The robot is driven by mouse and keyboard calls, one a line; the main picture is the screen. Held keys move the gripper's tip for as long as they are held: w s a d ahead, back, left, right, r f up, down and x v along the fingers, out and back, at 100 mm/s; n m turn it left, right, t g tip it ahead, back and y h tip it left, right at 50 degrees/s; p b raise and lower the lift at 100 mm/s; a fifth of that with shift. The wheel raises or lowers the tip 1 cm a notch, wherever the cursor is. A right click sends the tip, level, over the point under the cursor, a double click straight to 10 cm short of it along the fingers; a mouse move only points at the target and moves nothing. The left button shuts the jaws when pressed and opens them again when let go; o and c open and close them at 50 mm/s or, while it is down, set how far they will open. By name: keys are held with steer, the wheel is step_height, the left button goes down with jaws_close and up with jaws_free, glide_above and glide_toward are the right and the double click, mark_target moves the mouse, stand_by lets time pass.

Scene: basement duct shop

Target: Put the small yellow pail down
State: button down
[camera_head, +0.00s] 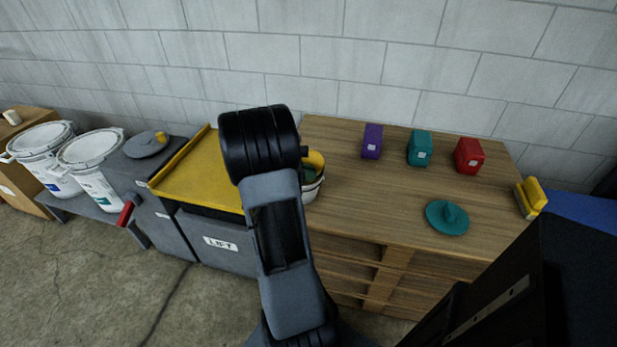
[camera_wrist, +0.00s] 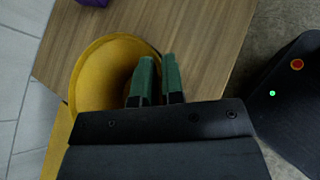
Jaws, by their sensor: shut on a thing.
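The small yellow pail (camera_wrist: 88,82) fills the left of the wrist view, its round opening facing the camera. My gripper (camera_wrist: 158,68) has two green fingers closed on the pail's rim at its right side, one finger inside the opening and one outside. In the head view the pail (camera_head: 315,160) shows only as a yellow edge beside my arm, at the left end of the wooden bench (camera_head: 345,210). My arm hides most of it. I cannot tell whether its base touches anything.
Purple (camera_head: 372,141), teal (camera_head: 419,148) and red (camera_head: 468,155) boxes stand along the back of the bench. A teal hat-like object (camera_head: 447,217) lies near its front. A whitish rounded thing (camera_head: 313,190) shows below the pail. A yellow-topped lift (camera_head: 195,170) adjoins left. The bench's middle is clear.

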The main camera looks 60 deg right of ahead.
steer(key=shift+f, duration=0.6)
steer(key=shift+f, duration=0.25)
steer(key=c, duration=1.2)
jaws_free()
steer(key=shift+c, duration=0.2)
